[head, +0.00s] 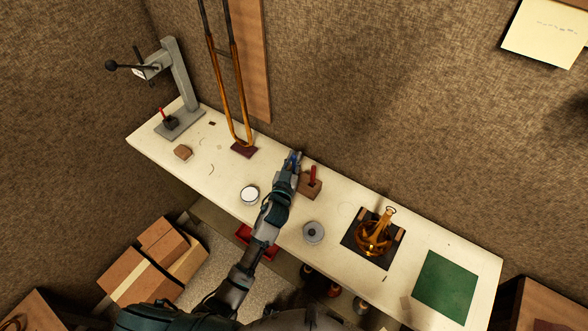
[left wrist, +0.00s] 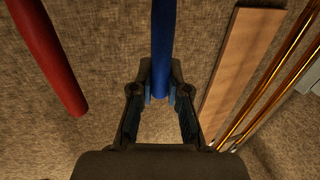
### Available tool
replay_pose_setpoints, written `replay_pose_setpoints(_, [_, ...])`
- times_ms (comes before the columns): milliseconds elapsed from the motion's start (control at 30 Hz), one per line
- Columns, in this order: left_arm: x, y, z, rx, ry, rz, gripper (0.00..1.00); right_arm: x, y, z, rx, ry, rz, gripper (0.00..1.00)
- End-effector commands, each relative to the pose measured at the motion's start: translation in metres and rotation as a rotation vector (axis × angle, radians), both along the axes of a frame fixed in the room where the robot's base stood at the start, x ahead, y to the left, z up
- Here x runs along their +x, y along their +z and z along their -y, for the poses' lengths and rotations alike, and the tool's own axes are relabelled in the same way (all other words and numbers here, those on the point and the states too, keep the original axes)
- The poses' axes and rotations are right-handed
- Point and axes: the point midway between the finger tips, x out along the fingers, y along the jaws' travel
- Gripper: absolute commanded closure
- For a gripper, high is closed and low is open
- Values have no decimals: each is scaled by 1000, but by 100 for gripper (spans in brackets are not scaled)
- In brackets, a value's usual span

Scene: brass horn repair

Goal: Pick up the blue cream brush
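The blue cream brush (left wrist: 162,45) shows in the left wrist view as an upright blue handle between my left fingertips (left wrist: 160,92). The fingers are drawn in on both sides of the handle and appear to press on it near its end. In the head view my left gripper (head: 292,164) is above the bench beside the wooden block (head: 309,190), with a bit of the blue brush (head: 293,156) showing at its tips. The brush's lower end is hidden, so I cannot tell whether it is in the block. My right gripper is not in view.
A red-handled brush (head: 313,173) stands in the block close to my left gripper; its handle (left wrist: 45,55) also shows in the left wrist view. Round tins (head: 250,195) (head: 314,232) and a brass piece (head: 374,236) on a dark mat are nearby. A slide (head: 240,95) stands behind left.

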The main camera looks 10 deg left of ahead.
Motion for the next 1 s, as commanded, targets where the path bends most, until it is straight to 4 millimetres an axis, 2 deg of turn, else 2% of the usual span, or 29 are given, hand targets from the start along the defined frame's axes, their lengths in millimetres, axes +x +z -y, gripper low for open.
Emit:
replay_pose_setpoints(300, [0, 5, 0, -1, 1, 0, 100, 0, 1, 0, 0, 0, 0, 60])
replay_pose_setpoints(367, [0, 13, 0, -1, 1, 3, 100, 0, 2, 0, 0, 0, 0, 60])
replay_pose_setpoints(700, [0, 82, 0, -1, -1, 4, 100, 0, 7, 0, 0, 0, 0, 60])
replay_pose_setpoints(800, [0, 94, 0, 0, 0, 3, 100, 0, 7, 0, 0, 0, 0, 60])
replay_pose_setpoints(1000, [0, 101, 0, 0, 0, 0, 100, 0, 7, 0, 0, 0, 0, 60])
